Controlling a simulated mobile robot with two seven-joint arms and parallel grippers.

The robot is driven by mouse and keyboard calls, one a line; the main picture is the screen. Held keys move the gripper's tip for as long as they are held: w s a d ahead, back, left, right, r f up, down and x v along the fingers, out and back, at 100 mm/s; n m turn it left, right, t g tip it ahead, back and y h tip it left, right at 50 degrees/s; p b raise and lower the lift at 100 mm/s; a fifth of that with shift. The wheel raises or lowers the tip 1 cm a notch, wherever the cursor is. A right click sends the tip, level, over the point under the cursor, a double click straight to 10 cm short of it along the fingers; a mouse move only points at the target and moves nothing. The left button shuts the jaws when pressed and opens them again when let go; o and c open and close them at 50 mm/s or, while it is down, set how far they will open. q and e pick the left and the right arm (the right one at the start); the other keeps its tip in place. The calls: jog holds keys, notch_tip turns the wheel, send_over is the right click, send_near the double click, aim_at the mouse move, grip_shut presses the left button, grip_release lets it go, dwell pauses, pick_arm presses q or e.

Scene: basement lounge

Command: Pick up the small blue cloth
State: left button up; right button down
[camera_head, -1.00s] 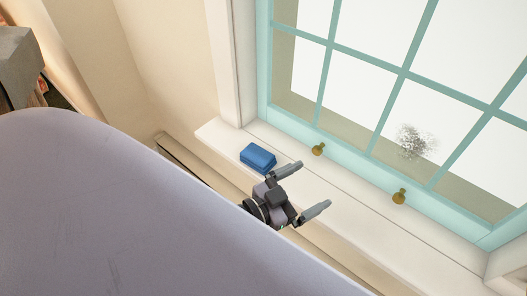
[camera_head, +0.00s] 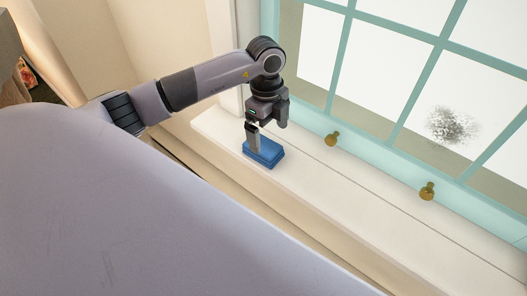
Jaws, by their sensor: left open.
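The small blue cloth (camera_head: 265,154) is a folded, block-like stack lying on the white window sill, near its left end. My left gripper (camera_head: 266,138) points down above the cloth. Its jaws are open, with one finger over the cloth's left part and the other to the right, nearer the window. I cannot tell whether the fingers touch the cloth. The cloth's upper left part is hidden behind the near finger. My right gripper is not in the view.
The white sill (camera_head: 360,222) is clear to the right of the cloth. The teal window frame (camera_head: 376,156) rises behind it, with two brass knobs, one nearer (camera_head: 332,139) and one farther right (camera_head: 427,191). A wall stands at the left.

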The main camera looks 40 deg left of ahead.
aim_at(265, 147)
pick_arm(q)
jog(key=shift+w+a+y, duration=0.1)
jog(key=shift+a+y, duration=0.2)
jog(key=shift+a, duration=0.3)
jog(key=shift+a+f, duration=0.1)
jog(key=shift+f, duration=0.25)
jog(key=f, duration=0.6)
jog(key=shift+d+b, duration=0.2)
jog(key=shift+b, duration=0.1)
jog(key=c, duration=1.1)
